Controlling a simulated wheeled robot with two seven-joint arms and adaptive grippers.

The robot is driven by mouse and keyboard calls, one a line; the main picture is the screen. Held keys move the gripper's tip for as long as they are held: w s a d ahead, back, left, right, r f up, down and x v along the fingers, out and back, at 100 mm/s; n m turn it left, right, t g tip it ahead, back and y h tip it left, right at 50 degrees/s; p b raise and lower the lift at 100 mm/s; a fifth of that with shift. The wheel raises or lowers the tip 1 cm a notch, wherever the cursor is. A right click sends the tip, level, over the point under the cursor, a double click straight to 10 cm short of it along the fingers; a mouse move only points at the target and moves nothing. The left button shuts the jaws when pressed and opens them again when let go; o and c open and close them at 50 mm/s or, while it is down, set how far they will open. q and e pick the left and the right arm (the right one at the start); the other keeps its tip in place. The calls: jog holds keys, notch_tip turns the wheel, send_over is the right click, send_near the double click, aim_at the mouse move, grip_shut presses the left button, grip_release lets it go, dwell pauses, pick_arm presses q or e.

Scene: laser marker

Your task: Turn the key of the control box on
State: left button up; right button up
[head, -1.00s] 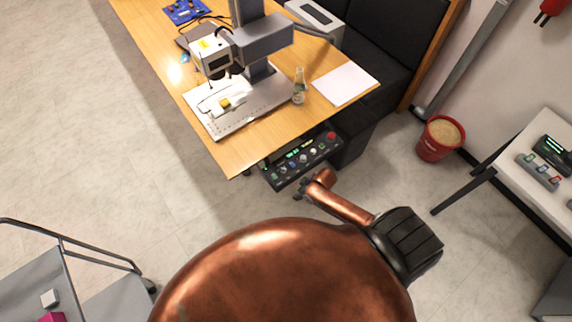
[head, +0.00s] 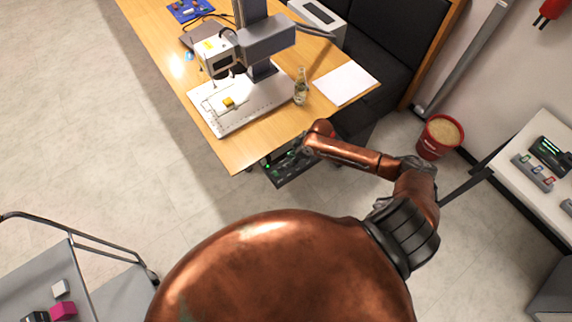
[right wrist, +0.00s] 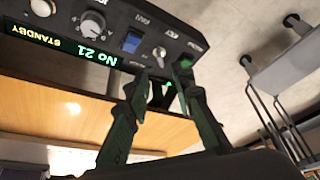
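The black control box (head: 288,172) hangs under the table's front edge in the head view, partly covered by my right arm. In the right wrist view the box (right wrist: 70,55) appears upside down, its display lit with "No 21" and "STANDBY". A small silver switch or key (right wrist: 159,54) sits beyond a blue rocker switch (right wrist: 131,42); I cannot tell its turn position. My right gripper (right wrist: 165,72) has its fingers apart, tips close to the panel around the silver part; I cannot tell whether they touch. The head view hides its fingertips. My left gripper is not in view.
The wooden table (head: 165,65) carries the laser marker (head: 262,45), a bottle (head: 300,86) and white paper (head: 346,83). A red bucket (head: 438,138) stands right of my arm. A grey cart (head: 75,280) is at lower left. Floor left of the table is clear.

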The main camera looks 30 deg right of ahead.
aim_at(285, 167)
jog(key=x, duration=0.6)
jog(key=shift+w+a+f, duration=0.1)
jog(key=shift+a+f, duration=0.1)
jog(key=shift+c, duration=0.5)
grip_shut()
